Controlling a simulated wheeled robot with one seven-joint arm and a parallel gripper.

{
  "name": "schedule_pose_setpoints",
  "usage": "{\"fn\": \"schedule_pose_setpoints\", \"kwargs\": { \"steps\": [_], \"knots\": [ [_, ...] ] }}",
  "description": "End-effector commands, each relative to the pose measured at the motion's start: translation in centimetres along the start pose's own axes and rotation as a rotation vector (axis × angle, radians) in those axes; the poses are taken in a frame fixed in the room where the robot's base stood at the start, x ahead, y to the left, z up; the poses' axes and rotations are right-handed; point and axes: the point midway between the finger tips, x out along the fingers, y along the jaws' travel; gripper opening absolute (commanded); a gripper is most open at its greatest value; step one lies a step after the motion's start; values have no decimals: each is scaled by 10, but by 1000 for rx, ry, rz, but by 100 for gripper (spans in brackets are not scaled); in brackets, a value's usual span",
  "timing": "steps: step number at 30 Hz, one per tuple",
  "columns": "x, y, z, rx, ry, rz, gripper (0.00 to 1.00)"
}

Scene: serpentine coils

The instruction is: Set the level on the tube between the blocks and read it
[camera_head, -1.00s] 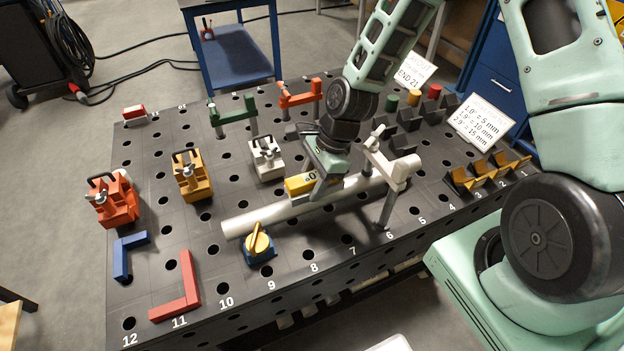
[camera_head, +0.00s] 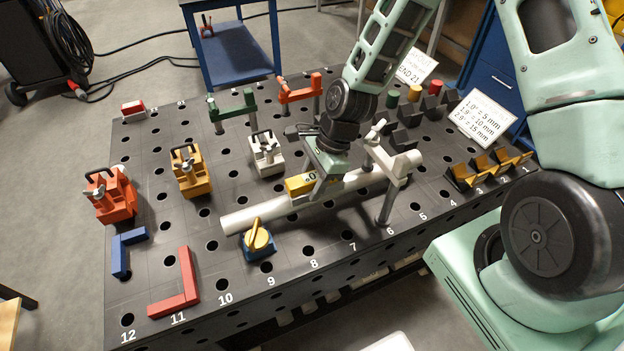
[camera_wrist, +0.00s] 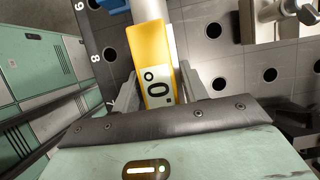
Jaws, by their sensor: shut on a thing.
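The yellow level (camera_head: 299,185) lies along the pale grey tube (camera_head: 245,217), apparently resting on it; the contact line is partly hidden. My gripper (camera_head: 318,186) is shut on the level from above. In the wrist view the level (camera_wrist: 146,48) sits between the two fingers (camera_wrist: 158,90).
Orange-red (camera_head: 111,197), amber (camera_head: 190,175) and white (camera_head: 266,153) clamping blocks stand on the perforated table. Blue (camera_head: 119,255) and red (camera_head: 183,287) angle pieces lie front left. Black-and-yellow V-blocks (camera_head: 462,177) stand at right. A card (camera_head: 480,121) lists 1.0° = 5 mm, 1.9° = 10 mm, apparently 2.8° = 15 mm.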

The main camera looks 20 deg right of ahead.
Motion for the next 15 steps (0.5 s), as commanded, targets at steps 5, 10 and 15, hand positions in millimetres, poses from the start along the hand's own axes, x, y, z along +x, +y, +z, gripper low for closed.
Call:
{"fn": "schedule_pose_setpoints", "kwargs": {
  "steps": [5, 10, 15],
  "knots": [
    [0, 0, 0, 0, 0, -1, 17],
    [0, 0, 0, 0, 0, -1, 69],
    [0, 0, 0, 0, 0, 0, 69]
  ]
}}
